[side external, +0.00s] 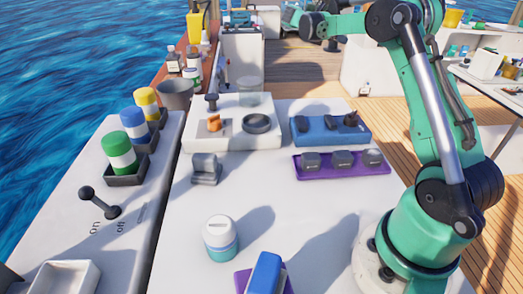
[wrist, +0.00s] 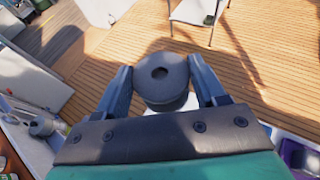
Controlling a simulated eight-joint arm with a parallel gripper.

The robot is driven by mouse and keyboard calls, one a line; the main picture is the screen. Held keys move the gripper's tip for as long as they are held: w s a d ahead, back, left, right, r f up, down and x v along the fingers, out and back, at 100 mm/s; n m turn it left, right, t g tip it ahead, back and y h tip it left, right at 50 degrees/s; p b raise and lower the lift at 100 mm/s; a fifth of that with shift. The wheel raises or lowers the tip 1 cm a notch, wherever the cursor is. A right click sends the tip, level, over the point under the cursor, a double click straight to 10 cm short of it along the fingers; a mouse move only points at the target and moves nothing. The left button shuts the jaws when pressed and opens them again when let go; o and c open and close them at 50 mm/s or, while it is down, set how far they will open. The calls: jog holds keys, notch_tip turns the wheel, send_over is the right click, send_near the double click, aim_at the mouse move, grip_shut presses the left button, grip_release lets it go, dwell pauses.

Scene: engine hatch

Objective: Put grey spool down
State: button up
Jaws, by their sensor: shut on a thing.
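The grey spool (wrist: 163,97) shows in the wrist view as a dark grey round piece with a hole in its middle. It sits between the two dark fingers of my gripper (wrist: 161,74), which is shut on it. The spool is held up, with wooden deck showing beyond it. Its lower part is partly hidden by the gripper body. In the side external view my arm rises at the right and bends left at the top; I cannot clearly make out the fingers or the spool there.
The white worktop (side external: 285,190) holds a white block with a black ring (side external: 256,123), a blue tray (side external: 331,131), a purple tray (side external: 342,163), a grey bracket (side external: 206,169) and a white-teal jar (side external: 221,239). Coloured jars stand at left. The worktop's middle has free room.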

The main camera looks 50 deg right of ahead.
jog(key=w+a+r+n+t+y, duration=0.25)
jog(key=a+n+t, duration=0.35)
jog(key=a, duration=0.7)
jog(key=w+a+r+n+t+y, duration=0.1)
jog(key=w+a+r+n+t, duration=0.4)
jog(key=a, duration=0.7)
jog(key=s+a+n+t+y, duration=0.2)
jog(key=a+n, duration=0.1)
jog(key=a, duration=0.2)
jog(key=s+a+n+t+y, duration=0.2)
jog(key=a+y, duration=0.1)
jog(key=a, duration=0.3)
jog(key=shift+s+a+f+n+y, duration=0.25)
jog(key=shift+s+f+n+y, duration=0.1)
jog(key=shift+s+f+n, duration=0.05)
jog(key=shift+t, duration=0.3)
jog(key=shift+s+d+f+m+g+h, duration=0.75)
jog(key=shift+s+f+m+g+h, duration=1.1)
jog(key=shift+f, duration=2.3)
jog(key=shift+s+d+f+m+g+h, duration=0.55)
jog(key=shift+f+m+g+h, duration=0.8)
jog(key=shift+f+m+g, duration=2.1)
jog(key=shift+s+d+f+m+g+h, duration=1.1)
jog(key=shift+f+m+h, duration=0.7)
jog(key=shift+f, duration=3)
